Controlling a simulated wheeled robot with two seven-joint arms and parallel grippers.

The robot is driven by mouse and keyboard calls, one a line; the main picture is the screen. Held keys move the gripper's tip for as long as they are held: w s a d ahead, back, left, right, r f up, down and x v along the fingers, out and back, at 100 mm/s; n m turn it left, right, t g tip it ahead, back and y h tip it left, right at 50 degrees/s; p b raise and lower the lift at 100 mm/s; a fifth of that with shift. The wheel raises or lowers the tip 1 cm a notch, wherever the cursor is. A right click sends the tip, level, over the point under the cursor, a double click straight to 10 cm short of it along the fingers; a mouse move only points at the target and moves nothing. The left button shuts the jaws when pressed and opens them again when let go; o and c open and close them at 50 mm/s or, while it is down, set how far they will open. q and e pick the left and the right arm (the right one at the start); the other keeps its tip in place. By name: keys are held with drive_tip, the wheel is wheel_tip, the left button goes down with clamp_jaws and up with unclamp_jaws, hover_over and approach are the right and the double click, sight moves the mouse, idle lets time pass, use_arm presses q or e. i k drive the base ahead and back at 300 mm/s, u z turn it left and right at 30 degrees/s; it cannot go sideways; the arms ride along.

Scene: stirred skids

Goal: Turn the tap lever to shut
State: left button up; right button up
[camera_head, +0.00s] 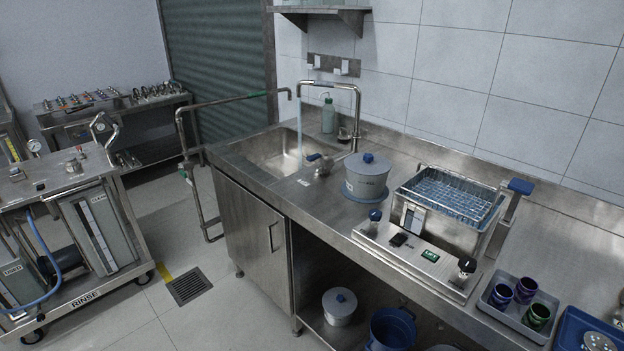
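The tap (356,105) is a metal pipe that rises behind the sink and bends over to the left. A pale stream of water (299,125) falls from its spout into the steel sink basin (262,152). A metal fitting (323,168) with a dark blue lever-like handle (313,157) sits at the sink's front right edge. It looks like the tap lever, but its exact setting is too small to tell. Neither of my grippers is in view.
A wire-basket bath (450,195) and a cup tray (518,305) are farther right. A second pipe (225,102) crosses at left.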

sight(326, 155)
drive_tip(key=u, duration=1.2)
drive_tip(key=i, duration=1.2)
drive_tip(key=z, duration=0.3)
